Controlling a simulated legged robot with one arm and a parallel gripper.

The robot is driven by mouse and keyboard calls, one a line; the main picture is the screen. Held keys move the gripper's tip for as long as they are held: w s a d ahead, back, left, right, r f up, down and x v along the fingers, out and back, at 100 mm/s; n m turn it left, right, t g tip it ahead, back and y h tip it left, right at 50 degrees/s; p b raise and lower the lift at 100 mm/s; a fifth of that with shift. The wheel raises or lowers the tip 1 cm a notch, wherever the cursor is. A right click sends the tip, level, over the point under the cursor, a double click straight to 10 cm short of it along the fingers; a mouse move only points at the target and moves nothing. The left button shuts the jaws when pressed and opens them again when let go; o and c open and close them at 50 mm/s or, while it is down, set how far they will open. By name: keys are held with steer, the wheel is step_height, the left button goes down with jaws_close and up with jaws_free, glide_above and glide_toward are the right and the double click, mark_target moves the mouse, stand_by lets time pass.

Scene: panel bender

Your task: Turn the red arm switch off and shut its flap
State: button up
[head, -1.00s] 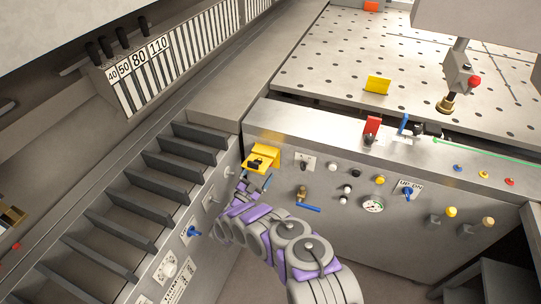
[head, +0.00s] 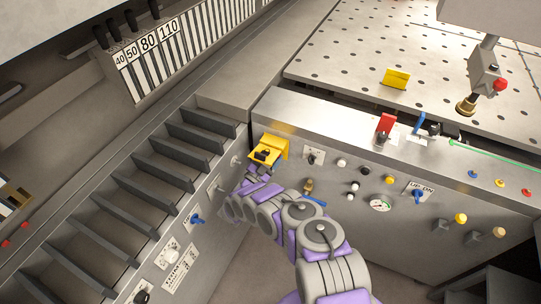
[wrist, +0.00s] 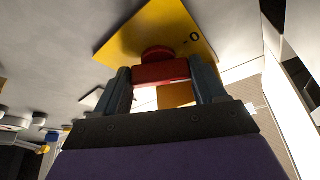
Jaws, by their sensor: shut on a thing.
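The red arm switch (wrist: 158,72) shows in the wrist view as a red bar with a round red hub on a yellow plate (wrist: 130,36) marked "0". My gripper (wrist: 163,76) has its two fingers on either side of the red bar and is shut on it. The "0" mark lies to the right of the hub. Another yellow piece, perhaps the flap, shows partly behind the fingers. In the head view, the yellow switch box (head: 275,145) sits on the panel's left end, with my gripper (head: 262,158) at it. The red arm is hidden there.
The front panel (head: 345,165) carries knobs, a gauge (head: 380,206) and a blue-handled valve (head: 313,198) close right of my arm. A slatted grey side (head: 150,195) stands to the left.

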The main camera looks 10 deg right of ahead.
steer(key=c, duration=0.3)
steer(key=shift+c, duration=0.2)
steer(key=shift+n, duration=0.4)
steer(key=shift+d+r+n+t+y+p, duration=0.1)
steer(key=shift+n+t+y+p, duration=0.5)
steer(key=shift+n, duration=1.3)
steer(key=shift+n+t+y+p, duration=0.3)
steer(key=shift+n+t+y, duration=0.6)
steer(key=shift+n, duration=1)
steer(key=shift+t, duration=0.3)
steer(key=o, duration=1)
steer(key=shift+o, duration=0.2)
steer(key=shift+s, duration=0.15)
